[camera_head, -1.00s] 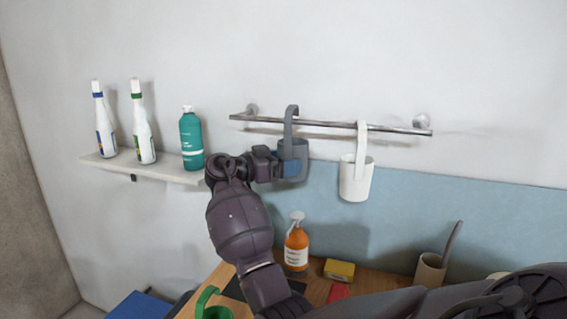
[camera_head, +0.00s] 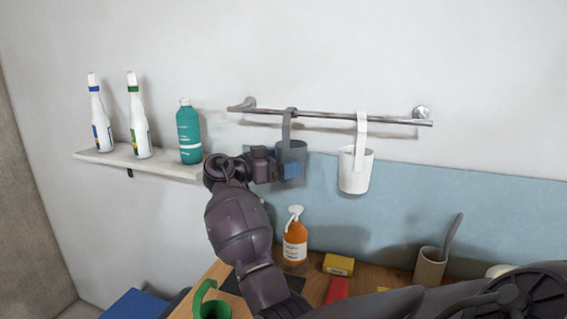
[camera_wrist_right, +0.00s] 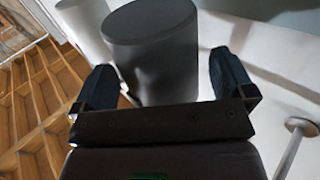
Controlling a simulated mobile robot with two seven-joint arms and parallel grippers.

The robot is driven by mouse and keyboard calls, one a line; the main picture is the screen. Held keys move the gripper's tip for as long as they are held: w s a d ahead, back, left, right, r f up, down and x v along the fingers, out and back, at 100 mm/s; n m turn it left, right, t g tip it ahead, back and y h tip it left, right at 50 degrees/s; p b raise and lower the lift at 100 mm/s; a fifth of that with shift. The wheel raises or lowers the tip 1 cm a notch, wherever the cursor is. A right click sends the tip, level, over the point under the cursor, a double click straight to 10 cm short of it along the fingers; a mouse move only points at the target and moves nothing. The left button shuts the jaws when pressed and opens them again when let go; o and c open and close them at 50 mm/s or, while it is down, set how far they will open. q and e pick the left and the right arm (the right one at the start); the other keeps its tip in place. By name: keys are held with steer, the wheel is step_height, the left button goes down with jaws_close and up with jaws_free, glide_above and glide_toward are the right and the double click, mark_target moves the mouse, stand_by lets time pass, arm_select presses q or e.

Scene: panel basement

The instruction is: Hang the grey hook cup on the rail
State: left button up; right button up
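The grey hook cup (camera_head: 295,150) is at the left part of the metal rail (camera_head: 335,116) on the wall. Its strap rises to the rail and the hook's top lies at the bar. The cup looks upright. My right gripper (camera_head: 284,169) is at the cup from the left, with a blue fingertip in front of the cup's lower body. In the right wrist view the grey cup (camera_wrist_right: 152,50) is between the two spread fingers (camera_wrist_right: 163,88). A gap shows beside the right finger; the left one is very close to the cup. My left gripper is out of view.
A white hook cup (camera_head: 355,172) hangs on the rail to the right. A shelf (camera_head: 165,168) at the left holds two white bottles and a teal bottle (camera_head: 189,135). Below are an orange bottle (camera_head: 295,245), a yellow box (camera_head: 338,264) and a brown holder (camera_head: 430,268).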

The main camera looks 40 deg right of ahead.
steer(key=b+v, duration=0.2)
steer(key=v, duration=0.8)
steer(key=shift+a, duration=0.4)
